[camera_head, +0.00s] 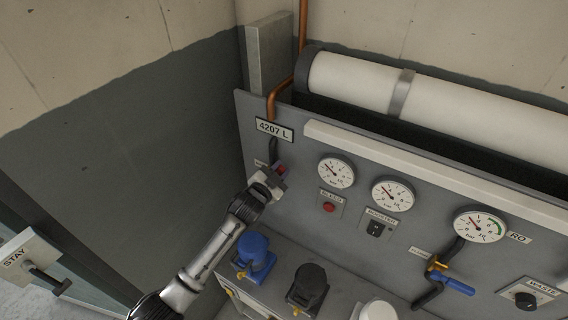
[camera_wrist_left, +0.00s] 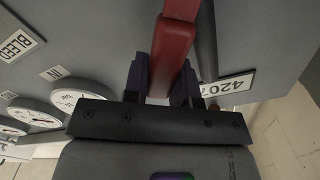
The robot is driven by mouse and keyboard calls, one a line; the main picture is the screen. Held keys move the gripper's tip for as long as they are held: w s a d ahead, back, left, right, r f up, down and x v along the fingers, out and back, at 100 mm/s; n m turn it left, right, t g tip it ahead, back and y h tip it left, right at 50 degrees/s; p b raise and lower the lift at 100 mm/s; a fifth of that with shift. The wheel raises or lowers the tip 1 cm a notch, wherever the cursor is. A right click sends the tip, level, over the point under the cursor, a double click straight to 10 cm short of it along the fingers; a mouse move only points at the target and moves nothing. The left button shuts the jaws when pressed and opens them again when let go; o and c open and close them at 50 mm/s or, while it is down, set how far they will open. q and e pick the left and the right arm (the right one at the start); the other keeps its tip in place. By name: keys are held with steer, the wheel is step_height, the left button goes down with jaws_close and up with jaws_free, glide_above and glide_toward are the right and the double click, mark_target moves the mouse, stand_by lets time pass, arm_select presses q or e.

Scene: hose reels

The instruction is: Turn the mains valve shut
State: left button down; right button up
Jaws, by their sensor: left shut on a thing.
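The mains valve's red lever (camera_head: 281,169) is on the grey panel, below the copper pipe and the 4207 L plate. Only a small part of it shows in the head view. In the left wrist view the red lever (camera_wrist_left: 172,52) runs between the two dark fingers. My left gripper (camera_head: 277,178) is shut on this lever; it also shows in the left wrist view (camera_wrist_left: 162,84). The valve body is mostly hidden behind the gripper, and its small label is not readable. My right gripper is not in view.
Gauges (camera_head: 336,171) line the panel, with a red bleed button (camera_head: 328,207) and a black switch (camera_head: 375,228) below. A blue-handled valve (camera_head: 457,285) is lower right. A white cylinder (camera_head: 470,115) lies above.

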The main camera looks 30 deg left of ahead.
arm_select(q)
steer(key=d+m, duration=0.1)
steer(key=f+m, duration=0.1)
steer(key=shift+d+f+m, duration=0.25)
steer(key=shift+d+m, duration=0.1)
steer(key=shift+m, duration=0.05)
steer(key=f+m, duration=0.1)
steer(key=d+m+b, duration=0.1)
steer(key=shift+s+d+f+m, duration=0.1)
steer(key=shift+f+m, duration=0.3)
steer(key=f+m, duration=0.1)
steer(key=m, duration=0.1)
steer(key=d+f+m+b, duration=0.1)
steer(key=shift+f+m, duration=0.35)
steer(key=shift+m, duration=0.05)
steer(key=shift+f+m+b, duration=0.5)
steer(key=shift+f+m, duration=0.15)
steer(key=shift+m, duration=0.35)
steer(key=shift+f, duration=0.15)
steer(key=c, duration=0.9)
jaws_free()
